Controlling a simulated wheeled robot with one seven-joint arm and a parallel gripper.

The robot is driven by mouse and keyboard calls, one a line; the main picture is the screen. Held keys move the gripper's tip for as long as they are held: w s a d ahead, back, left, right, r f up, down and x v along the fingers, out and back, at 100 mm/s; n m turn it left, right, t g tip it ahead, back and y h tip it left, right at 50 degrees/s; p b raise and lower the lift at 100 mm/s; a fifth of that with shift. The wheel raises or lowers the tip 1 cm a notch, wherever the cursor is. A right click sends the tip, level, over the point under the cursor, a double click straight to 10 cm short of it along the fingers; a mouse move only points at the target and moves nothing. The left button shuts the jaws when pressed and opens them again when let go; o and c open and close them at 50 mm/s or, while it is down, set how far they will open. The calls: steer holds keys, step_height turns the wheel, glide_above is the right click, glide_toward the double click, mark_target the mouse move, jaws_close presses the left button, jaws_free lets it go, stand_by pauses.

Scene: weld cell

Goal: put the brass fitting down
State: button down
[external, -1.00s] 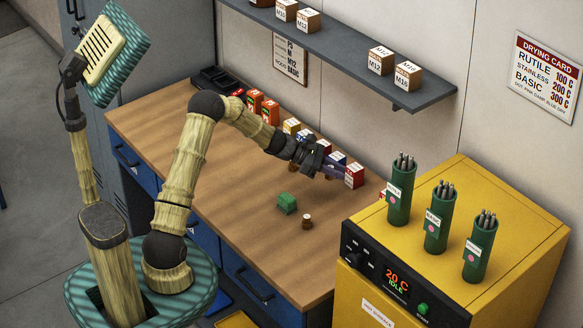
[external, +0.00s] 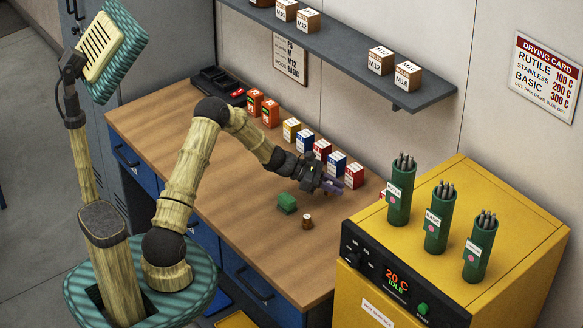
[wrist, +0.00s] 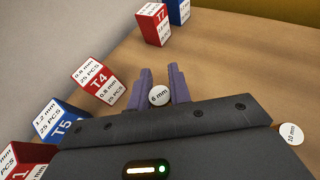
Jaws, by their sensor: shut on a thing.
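My gripper (wrist: 162,92) has two purple fingers shut on a small round thing with a white top marked 6 mm (wrist: 159,96), which I take for the brass fitting. Its sides are mostly hidden behind the gripper body. In the external view my gripper (external: 334,185) is low over the workbench (external: 235,185), in front of the row of small boxes. The fitting cannot be made out there. I cannot tell whether it touches the bench top.
A brown fitting with a white top (external: 307,221), marked 10 mm in the wrist view (wrist: 291,134), stands near a green block (external: 287,203). Red and blue boxes, such as T4 (wrist: 98,85), line the back. A yellow oven (external: 480,230) stands at the right.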

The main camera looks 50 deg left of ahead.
mark_target(334, 204)
steer(key=shift+f+p, duration=0.3)
steer(key=shift+f, duration=1.55)
steer(key=shift+f, duration=0.15)
steer(key=c, duration=1.3)
jaws_free()
steer(key=b+v, duration=0.1)
steer(key=v, duration=0.3)
steer(key=shift+s+a+r, duration=0.1)
steer(key=shift+a+r, duration=0.1)
steer(key=shift+a, duration=0.05)
steer(key=r, duration=0.3)
steer(key=r+b, duration=0.1)
steer(key=r, duration=0.3)
steer(key=shift+s+r, duration=0.2)
